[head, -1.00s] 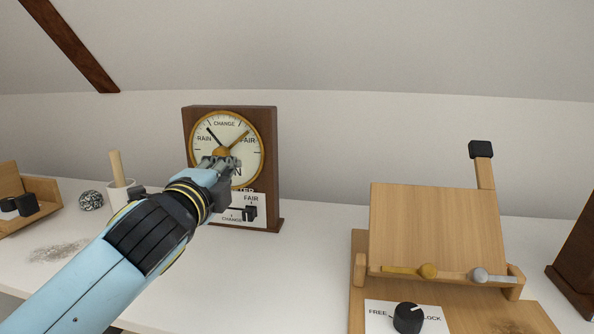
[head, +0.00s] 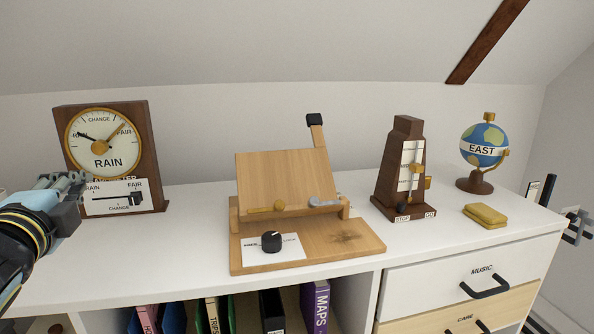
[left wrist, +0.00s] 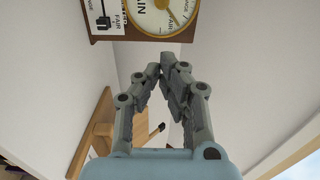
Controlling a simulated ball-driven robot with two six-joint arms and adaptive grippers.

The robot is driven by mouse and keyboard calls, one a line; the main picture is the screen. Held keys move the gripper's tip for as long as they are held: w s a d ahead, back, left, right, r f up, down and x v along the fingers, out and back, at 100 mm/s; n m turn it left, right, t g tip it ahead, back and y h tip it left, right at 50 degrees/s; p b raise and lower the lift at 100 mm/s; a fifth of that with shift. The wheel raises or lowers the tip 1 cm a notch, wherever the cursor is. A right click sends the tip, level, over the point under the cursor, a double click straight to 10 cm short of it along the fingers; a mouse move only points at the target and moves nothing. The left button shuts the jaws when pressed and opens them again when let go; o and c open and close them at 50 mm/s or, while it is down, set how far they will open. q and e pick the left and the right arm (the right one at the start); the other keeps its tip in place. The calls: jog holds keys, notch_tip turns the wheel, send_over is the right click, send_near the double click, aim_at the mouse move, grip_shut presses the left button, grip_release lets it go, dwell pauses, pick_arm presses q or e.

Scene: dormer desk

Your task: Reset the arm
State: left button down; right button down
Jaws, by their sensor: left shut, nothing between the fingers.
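My left gripper (head: 68,186) is at the left edge of the head view, in front of the lower left of the wooden barometer (head: 153,150). It is shut and empty. In the left wrist view its fingertips (left wrist: 172,64) come together, with the barometer (left wrist: 145,32) beyond them, partly cut off. The barometer stands upright, with RAIN on its dial, and its black slider knob is at the right, under FAIR. My left arm is partly out of the picture. I do not see my right gripper.
A wooden book stand (head: 285,180) with a black knob (head: 271,242) stands mid-desk. A metronome (head: 402,170), a globe (head: 484,146) and a yellow sponge-like block (head: 485,215) are at the right. Drawers (head: 470,284) and binders (head: 314,305) are below. The white desktop (head: 190,235) is clear in front of the barometer.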

pick_arm(q)
jog(key=s+d+f+n+g, duration=0.1)
jog(key=s+f+n+g, duration=0.7)
jog(key=s+f, duration=0.5)
jog(key=s+d+f+n+g+h, duration=0.2)
jog(key=s+d+f+n+g, duration=0.1)
jog(key=s, duration=0.5)
jog(key=s+d+f+n+g+h, duration=0.2)
jog(key=s+d+f+n+g, duration=0.1)
jog(key=s, duration=0.5)
jog(key=s+a+f+g, duration=0.1)
jog(key=s+f, duration=0.1)
jog(key=f, duration=1.1)
jog(key=s+a+f, duration=0.1)
jog(key=f, duration=1.1)
jog(key=s+a+f+g, duration=0.1)
jog(key=s+f, duration=1.5)
jog(key=s, duration=0.3)
jog(key=shift+s+f+n+g, duration=0.25)
jog(key=shift+f+n+g, duration=0.05)
jog(key=shift+f+g, duration=0.1)
